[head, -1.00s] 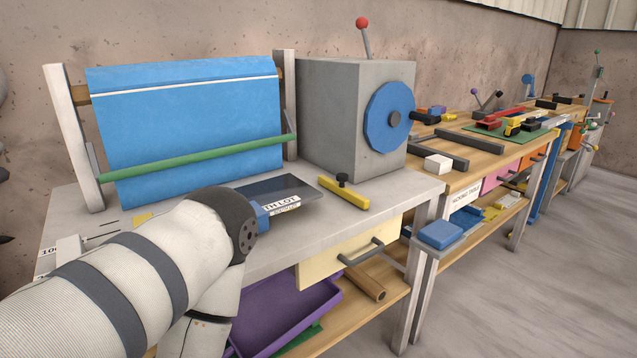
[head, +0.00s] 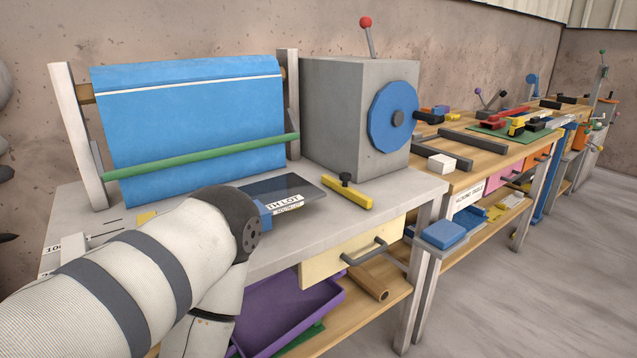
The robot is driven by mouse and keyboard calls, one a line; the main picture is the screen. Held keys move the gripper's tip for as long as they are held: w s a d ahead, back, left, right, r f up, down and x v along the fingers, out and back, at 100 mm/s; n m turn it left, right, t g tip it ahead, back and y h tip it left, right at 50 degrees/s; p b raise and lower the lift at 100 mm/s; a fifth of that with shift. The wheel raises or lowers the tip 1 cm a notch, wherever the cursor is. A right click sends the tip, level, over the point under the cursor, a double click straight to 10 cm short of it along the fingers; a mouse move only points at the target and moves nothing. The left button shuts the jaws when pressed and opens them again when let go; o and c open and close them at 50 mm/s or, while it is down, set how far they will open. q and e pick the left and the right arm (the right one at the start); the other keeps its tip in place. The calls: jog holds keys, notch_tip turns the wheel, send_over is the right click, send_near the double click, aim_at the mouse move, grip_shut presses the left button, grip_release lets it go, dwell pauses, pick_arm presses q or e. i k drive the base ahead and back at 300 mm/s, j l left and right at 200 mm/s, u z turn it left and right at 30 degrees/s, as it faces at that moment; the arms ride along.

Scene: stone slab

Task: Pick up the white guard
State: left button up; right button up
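I cannot tell for certain which thing is the white guard. A small white block (head: 442,163) lies on the wooden bench to the right, beside dark bars. A pale upright piece (head: 70,248) stands at the left front of the grey slab, partly hidden behind my arm. One of my arms crosses the lower left, bent over the slab's front edge. Neither gripper can be made out.
The grey slab (head: 400,190) carries a blue sheet on a frame (head: 190,120), a grey box with a blue disc (head: 391,117), a dark plate (head: 285,188) and a yellow bar (head: 347,193). A purple tray (head: 290,315) sits below. Floor at the right is clear.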

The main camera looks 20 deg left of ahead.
aim_at(442, 165)
jog(key=i+l+u, duration=0.3)
jog(key=i+l, duration=0.15)
jog(key=i+l+u, duration=0.35)
jog(key=i+l, duration=0.15)
jog(key=l, duration=0.1)
